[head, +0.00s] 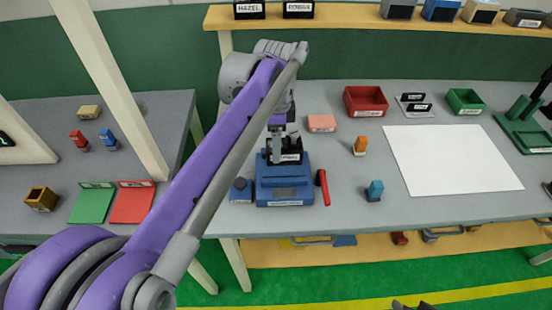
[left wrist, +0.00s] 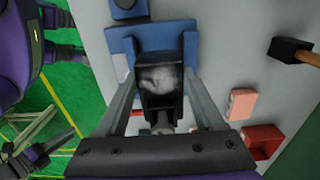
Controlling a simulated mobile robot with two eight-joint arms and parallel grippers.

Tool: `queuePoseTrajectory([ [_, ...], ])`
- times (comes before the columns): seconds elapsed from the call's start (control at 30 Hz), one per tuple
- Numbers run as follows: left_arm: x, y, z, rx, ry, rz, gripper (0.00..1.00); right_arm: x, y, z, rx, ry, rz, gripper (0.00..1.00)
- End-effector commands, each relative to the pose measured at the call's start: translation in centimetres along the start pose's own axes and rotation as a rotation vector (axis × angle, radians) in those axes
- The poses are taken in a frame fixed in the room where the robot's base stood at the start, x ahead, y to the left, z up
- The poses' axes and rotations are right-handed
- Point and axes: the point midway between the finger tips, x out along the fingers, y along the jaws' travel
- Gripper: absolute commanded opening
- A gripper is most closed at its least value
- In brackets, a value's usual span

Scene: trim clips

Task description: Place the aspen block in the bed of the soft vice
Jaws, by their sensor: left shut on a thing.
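The soft vice (head: 285,190) is a blue block-shaped fixture with a white label on its front, on the grey bench. My left gripper (head: 282,150) points down over the back part of the vice. It is shut on a dark block (head: 290,157) with a white label, which I take for the aspen block. In the left wrist view the block (left wrist: 160,80) shows a mottled grey face between the fingers, with the blue vice (left wrist: 120,47) behind it. I cannot tell whether the block touches the vice. A dark tip (head: 412,305) at the bottom edge may be my right gripper.
A pink block (head: 321,123), an orange piece (head: 360,145) and a blue piece (head: 374,190) stand further right. A white sheet (head: 450,160) lies beyond.

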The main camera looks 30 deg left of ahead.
Motion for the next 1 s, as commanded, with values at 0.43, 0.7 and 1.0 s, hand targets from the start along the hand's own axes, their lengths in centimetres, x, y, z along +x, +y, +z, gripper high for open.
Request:
queuePoseTrajectory([
  [0.43,4.8,0.0,0.0,0.0,0.0,0.0,0.05,0.4,0.0,0.3,0.0,-0.002,0.0,0.5],
  [0.7,4.9,0.0,0.0,0.0,0.0,0.0,0.05,0.4,0.0,0.3,0.0,-0.002,0.0,0.5],
  [1.0,5.1,0.0,0.0,0.0,0.0,0.0,0.99,0.5,0.0,0.4,0.0,-0.002,0.0,0.5],
])
